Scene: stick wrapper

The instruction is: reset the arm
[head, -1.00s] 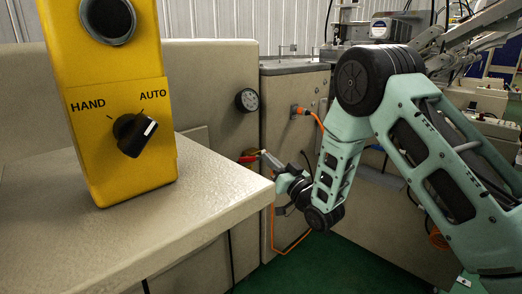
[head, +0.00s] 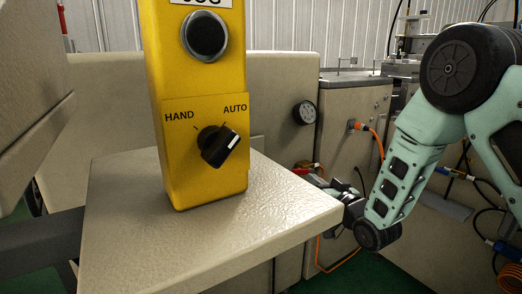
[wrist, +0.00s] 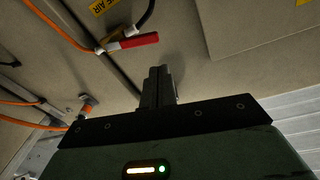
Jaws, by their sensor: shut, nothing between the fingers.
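My arm (head: 405,175) is pale green with black joints and hangs bent at the right of the head view. My gripper (wrist: 158,85) shows in the wrist view with its two dark fingers together and nothing between them. In the head view its end lies low, just behind the right corner of the beige ledge, partly hidden. The fingers point toward a beige machine panel; I cannot tell the gap to it.
A yellow control box (head: 205,105) with a HAND/AUTO knob (head: 217,147) stands on the beige ledge (head: 270,205). A red-handled valve (wrist: 135,41) and orange hoses are near my gripper. Green floor shows below.

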